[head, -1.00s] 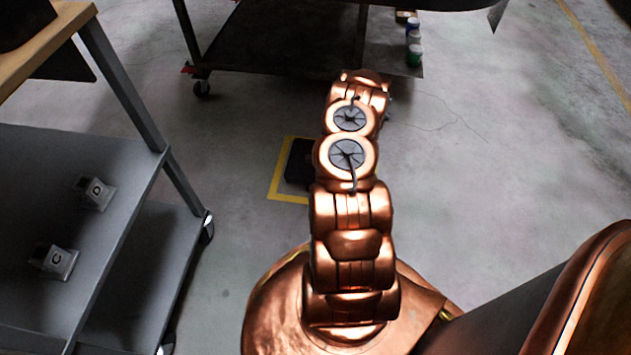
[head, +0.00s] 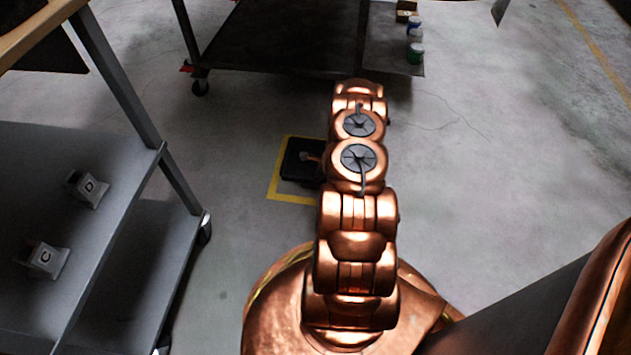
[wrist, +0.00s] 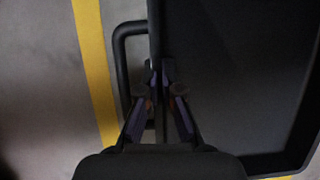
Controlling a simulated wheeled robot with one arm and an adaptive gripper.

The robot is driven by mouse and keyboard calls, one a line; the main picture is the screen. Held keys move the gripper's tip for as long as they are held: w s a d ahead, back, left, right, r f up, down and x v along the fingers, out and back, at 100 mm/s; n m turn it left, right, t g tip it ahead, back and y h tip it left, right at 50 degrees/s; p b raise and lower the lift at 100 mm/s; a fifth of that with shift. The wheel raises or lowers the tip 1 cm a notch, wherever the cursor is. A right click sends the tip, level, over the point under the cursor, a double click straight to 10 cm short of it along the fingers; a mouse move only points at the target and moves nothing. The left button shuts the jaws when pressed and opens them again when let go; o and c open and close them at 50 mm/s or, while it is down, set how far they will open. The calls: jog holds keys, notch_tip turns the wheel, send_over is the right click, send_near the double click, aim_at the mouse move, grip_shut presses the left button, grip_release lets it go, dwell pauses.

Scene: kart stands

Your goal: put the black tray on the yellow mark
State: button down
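The black tray (head: 292,172) is at the yellow mark (head: 277,184) on the floor in the head view, inside the visible part of its outline. My arm hides the right side of both. In the wrist view the tray (wrist: 240,90) fills the right, with a dark loop handle (wrist: 122,70) on its left side. The yellow strip (wrist: 92,60) runs left of the handle, apart from it. My gripper (wrist: 161,75) has its fingertips close together on the tray's left wall, beside the handle. I cannot tell whether the tray touches the floor.
A grey shelf cart (head: 110,150) with blocks C (head: 42,259) and D (head: 87,188) stands at left. A dark low cart (head: 280,45) stands behind the mark, with cans (head: 415,52) at its right. The floor at right is clear.

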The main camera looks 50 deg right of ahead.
jog(key=shift+f, duration=0.1)
jog(key=c, duration=1.3)
grip_release()
jog(key=p+v, duration=0.4)
jog(key=v, duration=0.8)
jog(key=shift+p, duration=0.3)
